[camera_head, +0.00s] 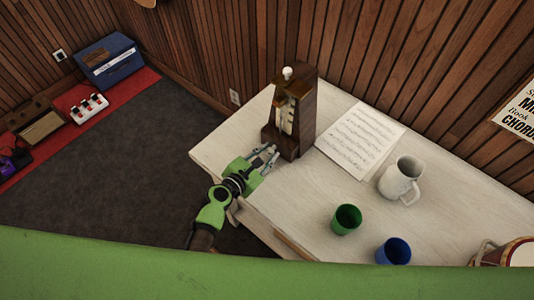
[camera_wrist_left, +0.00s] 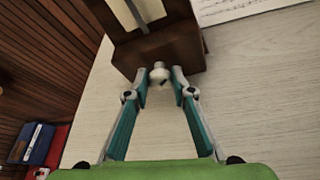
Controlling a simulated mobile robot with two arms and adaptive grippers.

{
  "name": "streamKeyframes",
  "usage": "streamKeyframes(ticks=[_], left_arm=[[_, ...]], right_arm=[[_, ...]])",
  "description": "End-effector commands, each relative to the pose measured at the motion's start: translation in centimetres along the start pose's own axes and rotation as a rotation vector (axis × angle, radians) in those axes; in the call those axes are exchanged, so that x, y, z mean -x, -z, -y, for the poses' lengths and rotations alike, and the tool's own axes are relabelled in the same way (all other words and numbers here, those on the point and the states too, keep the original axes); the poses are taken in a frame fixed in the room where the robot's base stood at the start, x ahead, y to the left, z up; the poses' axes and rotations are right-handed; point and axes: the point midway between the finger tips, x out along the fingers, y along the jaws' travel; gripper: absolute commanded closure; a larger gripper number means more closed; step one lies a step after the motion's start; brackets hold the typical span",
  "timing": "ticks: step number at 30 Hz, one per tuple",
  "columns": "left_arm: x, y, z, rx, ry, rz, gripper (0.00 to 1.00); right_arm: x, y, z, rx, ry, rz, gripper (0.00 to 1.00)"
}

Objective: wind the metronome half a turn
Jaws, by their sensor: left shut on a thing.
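The metronome (camera_head: 305,115) is a dark wooden tapered case with a pale front and a white knob on top. It stands upright near the back left of the pale table, and its lower part shows in the left wrist view (camera_wrist_left: 168,52). A small white winding knob (camera_wrist_left: 159,76) sticks out low on its side. My left gripper (camera_head: 268,151) is at the metronome's base, and its fingertips (camera_wrist_left: 161,73) are shut on the winding knob, one on each side. In the head view the knob is hidden by the fingers. My right gripper is out of view.
Sheet music (camera_head: 358,140) lies just right of the metronome. A white pitcher (camera_head: 399,181), a green cup (camera_head: 346,219), a blue cup (camera_head: 393,251) and a drum (camera_head: 518,252) stand further right on the table (camera_head: 300,200). A wooden wall is behind. The table's left edge is near my arm.

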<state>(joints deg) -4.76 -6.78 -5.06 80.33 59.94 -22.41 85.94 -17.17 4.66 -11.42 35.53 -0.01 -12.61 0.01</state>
Motion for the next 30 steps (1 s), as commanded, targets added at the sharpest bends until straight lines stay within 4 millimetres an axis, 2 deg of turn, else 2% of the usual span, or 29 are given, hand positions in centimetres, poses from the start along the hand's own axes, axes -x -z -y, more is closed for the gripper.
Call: streamKeyframes(ticks=[12,30], left_arm=[[-0.1,0.3,0.4,-0.222,-0.091,-0.001,0.99],[0.0,0.1,0.4,-0.274,-0.111,-0.001,0.99]], right_arm=[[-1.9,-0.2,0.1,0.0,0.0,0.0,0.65],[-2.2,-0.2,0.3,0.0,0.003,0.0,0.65]])
